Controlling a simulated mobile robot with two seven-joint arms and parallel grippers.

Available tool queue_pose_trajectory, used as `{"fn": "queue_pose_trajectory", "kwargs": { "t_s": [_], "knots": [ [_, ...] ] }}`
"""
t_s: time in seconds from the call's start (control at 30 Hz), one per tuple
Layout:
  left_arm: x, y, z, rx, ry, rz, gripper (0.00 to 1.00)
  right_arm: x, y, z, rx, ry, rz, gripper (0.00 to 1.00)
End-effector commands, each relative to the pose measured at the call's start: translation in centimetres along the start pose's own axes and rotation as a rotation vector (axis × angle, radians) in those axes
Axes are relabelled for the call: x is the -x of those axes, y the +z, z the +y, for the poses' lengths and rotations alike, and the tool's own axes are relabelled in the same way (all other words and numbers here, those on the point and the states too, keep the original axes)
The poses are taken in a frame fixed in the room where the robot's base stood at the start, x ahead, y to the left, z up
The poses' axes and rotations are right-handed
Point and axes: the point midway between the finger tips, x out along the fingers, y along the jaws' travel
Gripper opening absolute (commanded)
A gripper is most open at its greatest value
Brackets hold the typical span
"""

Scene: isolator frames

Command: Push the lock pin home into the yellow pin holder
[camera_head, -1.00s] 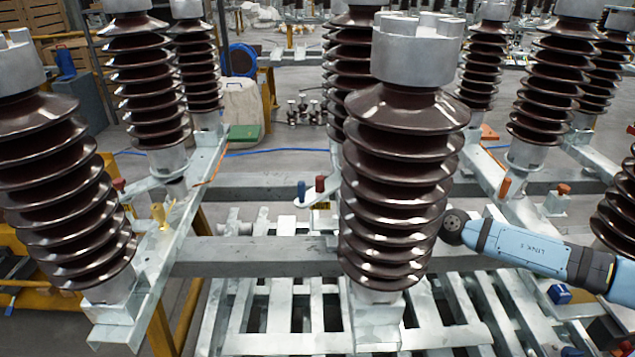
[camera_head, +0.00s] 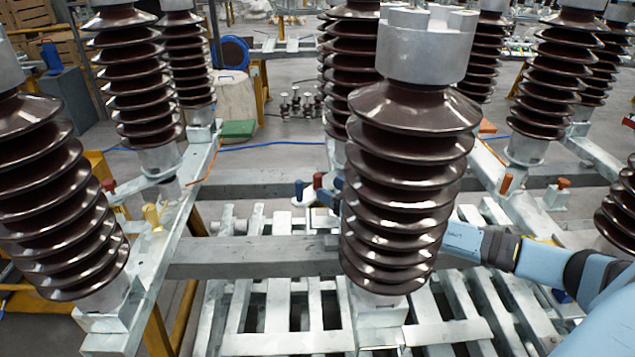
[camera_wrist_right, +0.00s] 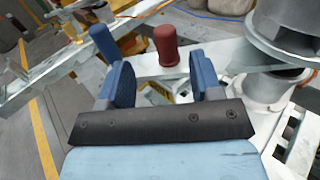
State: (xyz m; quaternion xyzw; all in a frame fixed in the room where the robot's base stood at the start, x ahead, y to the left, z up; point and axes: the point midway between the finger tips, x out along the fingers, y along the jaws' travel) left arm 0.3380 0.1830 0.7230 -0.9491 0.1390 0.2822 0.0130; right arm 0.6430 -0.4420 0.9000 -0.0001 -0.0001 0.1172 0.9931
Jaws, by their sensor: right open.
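A red-handled pin (camera_head: 318,181) and a blue-handled pin (camera_head: 298,191) stand upright on a pale plate left of the central insulator. They also show in the right wrist view as a red handle (camera_wrist_right: 166,46) and a blue handle (camera_wrist_right: 103,42). My right gripper (camera_wrist_right: 163,78) is open, its blue fingers pointing at the red handle, which stands beyond and between the tips. In the head view the right gripper (camera_head: 330,191) is partly hidden behind the insulator. A yellow upright fitting (camera_head: 153,216) stands on the left beam. Which pin is the lock pin I cannot tell.
The large brown central insulator (camera_head: 405,190) stands in front of my right forearm and hides part of it. Another insulator (camera_head: 50,200) stands at the left. Metal beams and a slatted grey frame (camera_head: 265,310) lie below. An orange-handled pin (camera_head: 505,184) stands at the right.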

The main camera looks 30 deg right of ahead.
Motion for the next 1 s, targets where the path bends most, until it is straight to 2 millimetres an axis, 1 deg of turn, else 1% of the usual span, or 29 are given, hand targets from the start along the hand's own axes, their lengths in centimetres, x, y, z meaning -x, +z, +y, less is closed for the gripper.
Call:
{"fn": "queue_pose_trajectory", "kwargs": {
  "t_s": [0.17,0.37,0.5,0.6,0.8,0.83,0.87,0.9,0.97,1.0],
  "knots": [
    [0.0,0.1,0.0,0.001,0.000,0.000,0.43,-1.0,-0.1,-0.1,0.000,0.000,0.000,0.59],
    [-0.4,0.6,-0.1,-0.004,-0.001,0.001,0.43,-3.7,-0.7,-0.7,-0.001,-0.001,-0.002,0.59],
    [-0.2,0.1,-0.1,-0.006,-0.001,0.007,0.43,-5.4,-0.5,-0.7,0.000,0.000,-0.001,0.59],
    [-0.1,-0.2,0.0,-0.006,-0.001,0.012,0.43,-5.8,-0.6,-0.7,0.000,0.000,0.000,0.59],
    [-0.1,-0.2,0.0,-0.005,0.000,0.012,0.43,-5.8,-0.6,-0.7,0.000,0.000,0.001,0.59],
    [-0.1,-0.2,0.0,-0.005,0.000,0.011,0.43,-5.8,-0.6,-0.7,0.000,0.000,0.001,0.55],
    [-0.1,-0.1,0.0,-0.005,0.000,0.011,0.43,-5.8,-0.6,-0.7,0.000,0.000,0.001,0.48],
    [-0.1,-0.1,0.0,-0.005,0.000,0.010,0.43,-5.8,-0.6,-0.7,0.000,0.000,0.001,0.38],
    [-0.1,0.0,0.0,-0.005,0.000,0.008,0.43,-5.8,-0.6,-0.7,0.000,0.000,0.001,0.25],
    [-0.1,0.1,0.0,-0.005,0.000,0.007,0.43,-5.8,-0.6,-0.7,0.000,0.000,0.001,0.15]
  ]
}}
